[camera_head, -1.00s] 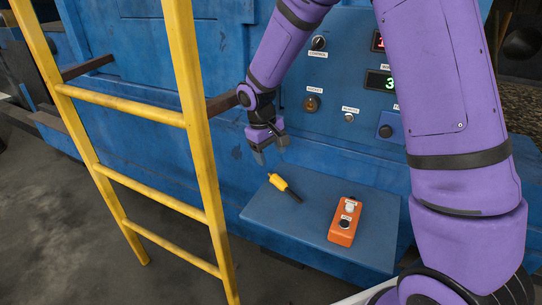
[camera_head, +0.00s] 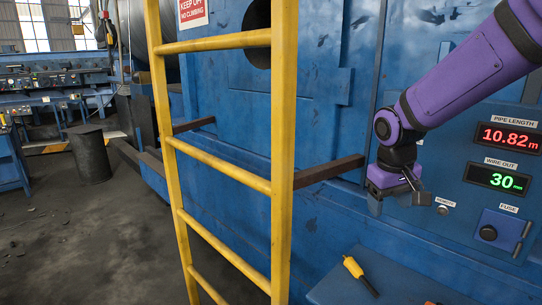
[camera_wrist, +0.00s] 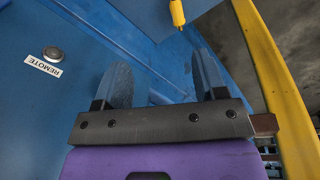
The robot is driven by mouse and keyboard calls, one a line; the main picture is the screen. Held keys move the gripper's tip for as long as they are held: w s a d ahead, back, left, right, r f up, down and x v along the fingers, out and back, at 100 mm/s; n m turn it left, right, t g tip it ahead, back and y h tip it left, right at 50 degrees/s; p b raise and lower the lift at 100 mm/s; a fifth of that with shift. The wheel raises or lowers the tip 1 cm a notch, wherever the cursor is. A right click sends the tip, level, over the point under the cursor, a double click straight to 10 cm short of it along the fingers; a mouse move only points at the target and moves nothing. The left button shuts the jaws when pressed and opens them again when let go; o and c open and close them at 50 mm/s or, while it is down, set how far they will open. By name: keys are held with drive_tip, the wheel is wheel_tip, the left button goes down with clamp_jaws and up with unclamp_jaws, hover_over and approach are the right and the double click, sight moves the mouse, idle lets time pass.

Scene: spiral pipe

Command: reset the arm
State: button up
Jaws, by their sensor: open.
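My gripper (camera_head: 397,203) is open and empty in front of the blue machine panel (camera_head: 455,235), just left of the REMOTE button (camera_head: 442,210). In the wrist view its two grey fingers (camera_wrist: 165,75) stand apart with nothing between them. My purple arm comes in from the upper right. The gripper is above a yellow-handled tool (camera_head: 360,273) that lies on the blue shelf (camera_head: 335,289), clear of it. Part of a yellow thing, likely that tool's handle (camera_wrist: 177,12), shows at the top of the wrist view.
A yellow ladder (camera_head: 283,150) stands left of my gripper, with a dark bar (camera_head: 325,171) behind it at about gripper height. The panel carries PIPE LENGTH (camera_head: 507,137) and WIRE OUT displays (camera_head: 497,178) and a fuse knob (camera_head: 488,233). Open floor (camera_head: 90,240) lies left.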

drive_tip(key=s+d+r+t, duration=0.1)
drive_tip(key=s+r, duration=0.2)
drive_tip(key=s, duration=0.4)
drive_tip(key=s+d+r+m+t, duration=0.1)
drive_tip(key=s+d+r, duration=0.1)
drive_tip(key=s+r, duration=0.2)
drive_tip(key=s+d+r+m+t+y, duration=0.1)
drive_tip(key=s+r+t, duration=0.1)
drive_tip(key=s, duration=0.8)
drive_tip(key=shift+d+r, duration=0.35)
drive_tip(key=shift+r, duration=0.3)
drive_tip(key=shift+s, duration=0.3)
drive_tip(key=c, duration=0.3)
drive_tip(key=n+g, duration=0.3)
drive_tip(key=g, duration=0.2)
hover_over(359, 270)
wheel_tip(359, 270, down, 27)
drive_tip(key=shift+h, duration=0.4)
drive_tip(key=f, duration=0.4)
drive_tip(key=shift+w+a+f, duration=0.2)
drive_tip(key=shift+a+f, duration=0.05)
drive_tip(key=shift+f, duration=0.1)
drive_tip(key=shift+s+d+f, duration=0.1)
drive_tip(key=shift+d+f, duration=0.05)
drive_tip(key=shift+f, duration=1.2)
drive_tip(key=shift+s+d+f, duration=0.1)
drive_tip(key=shift+f, duration=1.25)
